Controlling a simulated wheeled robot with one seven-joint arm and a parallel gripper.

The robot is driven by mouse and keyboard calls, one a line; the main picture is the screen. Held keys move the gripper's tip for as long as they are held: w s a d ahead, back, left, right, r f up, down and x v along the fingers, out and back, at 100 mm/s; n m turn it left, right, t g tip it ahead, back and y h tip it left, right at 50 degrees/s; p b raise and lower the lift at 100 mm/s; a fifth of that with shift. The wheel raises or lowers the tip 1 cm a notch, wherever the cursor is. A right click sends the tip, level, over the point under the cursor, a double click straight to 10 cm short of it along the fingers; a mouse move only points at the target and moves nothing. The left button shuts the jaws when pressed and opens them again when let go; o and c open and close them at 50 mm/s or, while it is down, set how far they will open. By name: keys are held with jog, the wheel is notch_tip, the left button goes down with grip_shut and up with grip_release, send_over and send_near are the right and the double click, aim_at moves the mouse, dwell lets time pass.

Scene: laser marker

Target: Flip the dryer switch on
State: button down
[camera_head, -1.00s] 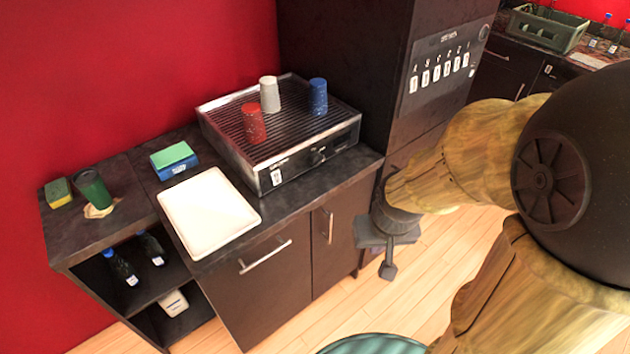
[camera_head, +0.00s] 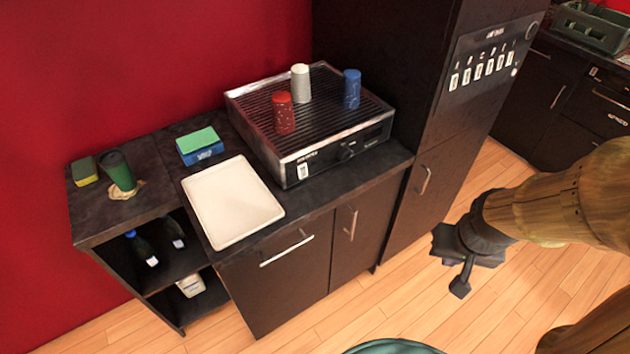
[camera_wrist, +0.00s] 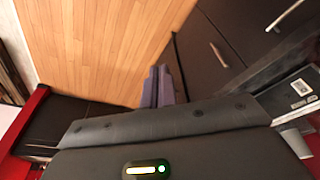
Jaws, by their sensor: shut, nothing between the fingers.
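My gripper (camera_head: 460,288) is in front of the tall cabinet, over the wood floor, apart from the dryer. In the wrist view its fingers (camera_wrist: 157,85) are together and empty. The dryer's edge shows at the right there (camera_wrist: 295,92).
A white tray (camera_head: 232,203), a blue box with a green top (camera_head: 200,146), a green cup (camera_head: 118,171) and a sponge (camera_head: 84,171) are on the counter. The tall cabinet (camera_head: 440,150) stands right of the dryer.

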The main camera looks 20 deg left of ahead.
jog(key=w+a+f+n+t+y+b, duration=0.3)
jog(key=w+a+f+n+t+b, duration=0.45)
jog(key=w+n+b, duration=0.4)
jog(key=a+n+y+b, duration=0.6)
jog(key=a+n+y, duration=0.3)
jog(key=a+n, duration=0.6)
jog(key=shift+s+a+f+n, duration=0.15)
jog(key=shift+s+a+n, duration=0.2)
jog(key=shift+n, duration=0.4)
jog(key=shift+w+a, duration=0.1)
